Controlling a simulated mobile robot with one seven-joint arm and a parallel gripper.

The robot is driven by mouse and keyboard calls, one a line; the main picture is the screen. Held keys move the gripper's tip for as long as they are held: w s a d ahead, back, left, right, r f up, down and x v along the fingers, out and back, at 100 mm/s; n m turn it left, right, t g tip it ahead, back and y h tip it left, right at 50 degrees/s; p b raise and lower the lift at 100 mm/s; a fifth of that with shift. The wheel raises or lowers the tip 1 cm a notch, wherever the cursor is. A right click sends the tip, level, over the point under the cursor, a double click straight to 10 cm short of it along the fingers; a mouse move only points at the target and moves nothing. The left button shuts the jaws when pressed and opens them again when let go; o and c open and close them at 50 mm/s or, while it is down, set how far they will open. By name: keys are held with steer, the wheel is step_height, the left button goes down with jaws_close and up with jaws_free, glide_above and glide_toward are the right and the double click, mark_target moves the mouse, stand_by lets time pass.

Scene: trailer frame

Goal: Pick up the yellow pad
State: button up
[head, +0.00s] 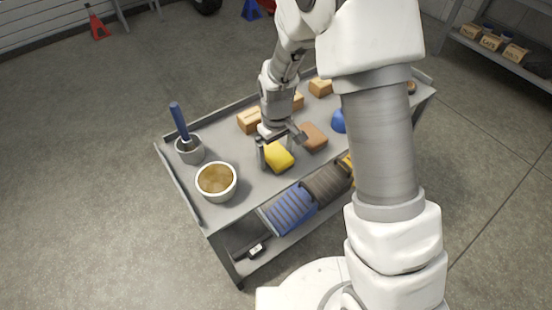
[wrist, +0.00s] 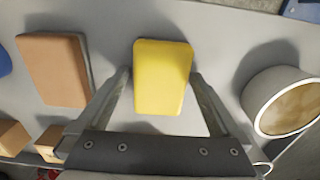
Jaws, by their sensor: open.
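The yellow pad (head: 278,157) lies flat on the grey cart top near its front edge. In the wrist view the yellow pad (wrist: 162,76) lies between the two finger tips, with a gap on each side. My gripper (head: 277,160) is open over the pad in the head view, one finger on each side of it. It also shows in the wrist view (wrist: 162,82), its fingers spread and empty. I cannot tell exactly how high the fingertips are above the cart top.
A brown pad (head: 313,137) lies close to the right of the yellow pad. A bowl with amber contents (head: 216,181) and a grey cup (head: 190,150) with a blue-handled tool stand left. Small boxes (head: 250,121) and a blue object (head: 338,121) are on the cart (head: 247,202).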

mark_target(278, 151)
steer(key=shift+r, duration=0.1)
steer(key=c, duration=1.3)
steer(key=shift+r+p, duration=0.35)
steer(key=shift+r, duration=0.3)
steer(key=r, duration=0.1)
steer(key=r+p, duration=0.1)
steer(key=r, duration=0.1)
steer(key=shift+w+d+r+p, duration=0.3)
steer(key=shift+r+p, duration=0.05)
steer(key=shift+p, duration=0.05)
steer(key=w+d+r+p, duration=0.1)
steer(key=w+d+r, duration=0.1)
steer(key=w+d+r+p, duration=0.1)
steer(key=w+d+r, duration=0.1)
steer(key=w+d, duration=0.1)
steer(key=w+d+r+p, duration=0.1)
steer(key=w+d+r, duration=0.1)
steer(key=d, duration=0.1)
steer(key=shift+w, duration=0.2)
